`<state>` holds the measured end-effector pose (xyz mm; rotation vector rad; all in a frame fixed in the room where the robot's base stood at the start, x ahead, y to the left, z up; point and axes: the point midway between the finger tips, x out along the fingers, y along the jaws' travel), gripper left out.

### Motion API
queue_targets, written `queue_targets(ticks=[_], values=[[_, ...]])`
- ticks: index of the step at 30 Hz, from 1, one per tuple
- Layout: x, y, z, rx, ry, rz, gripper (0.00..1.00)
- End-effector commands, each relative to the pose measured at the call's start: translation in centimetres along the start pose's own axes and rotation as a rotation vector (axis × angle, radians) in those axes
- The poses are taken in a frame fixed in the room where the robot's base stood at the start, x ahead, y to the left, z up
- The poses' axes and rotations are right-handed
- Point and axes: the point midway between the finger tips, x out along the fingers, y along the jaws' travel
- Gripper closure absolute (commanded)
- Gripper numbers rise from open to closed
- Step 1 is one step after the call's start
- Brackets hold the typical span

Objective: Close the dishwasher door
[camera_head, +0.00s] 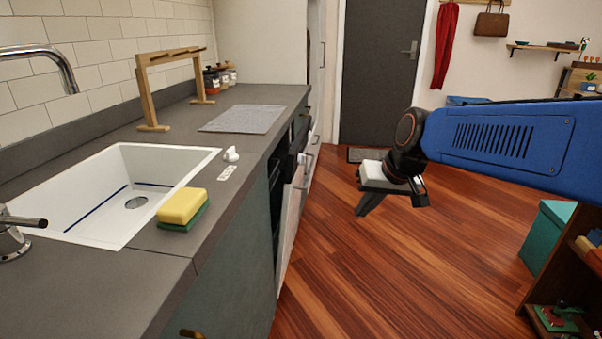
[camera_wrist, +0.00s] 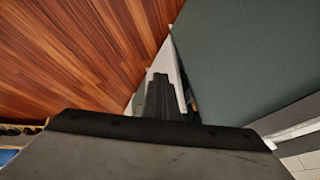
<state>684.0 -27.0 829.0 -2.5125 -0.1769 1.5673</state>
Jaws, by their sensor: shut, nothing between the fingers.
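The dishwasher door (camera_head: 290,222) is a pale panel on the counter front, past the green cabinet. It stands partly open, tilted out from the counter, with a dark gap behind it. My gripper (camera_head: 368,206) is shut and empty. In the head view it hangs over the floor to the right of the door, with clear space between them in the picture. The closed fingers also show in the wrist view (camera_wrist: 160,92), in front of a narrow pale strip that looks like the door. The gripper body hides the lower part of that view.
The grey countertop (camera_head: 240,120) holds a white sink (camera_head: 100,225), a yellow and green sponge (camera_head: 183,208) and a wooden rack (camera_head: 148,90). The green cabinet (camera_wrist: 245,60) borders the door. A teal box (camera_head: 548,235) and low shelf stand right. The wooden floor between is clear.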

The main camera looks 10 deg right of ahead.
Motion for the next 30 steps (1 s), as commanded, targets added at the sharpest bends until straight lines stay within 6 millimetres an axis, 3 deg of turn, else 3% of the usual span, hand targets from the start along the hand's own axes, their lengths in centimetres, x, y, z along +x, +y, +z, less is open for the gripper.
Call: queue_targets(ticks=[3, 11, 18, 24, 30], values=[[1.7, -0.5, -4.2, 0.022, 0.007, -0.031, 1.00], [6.1, -1.3, -12.8, 0.078, 0.036, -0.096, 1.00], [11.1, -1.3, -20.1, 0.133, 0.065, -0.146, 1.00], [14.2, -1.0, -24.0, 0.166, 0.085, -0.171, 1.00], [15.4, -0.9, -25.2, 0.177, 0.092, -0.178, 1.00]])
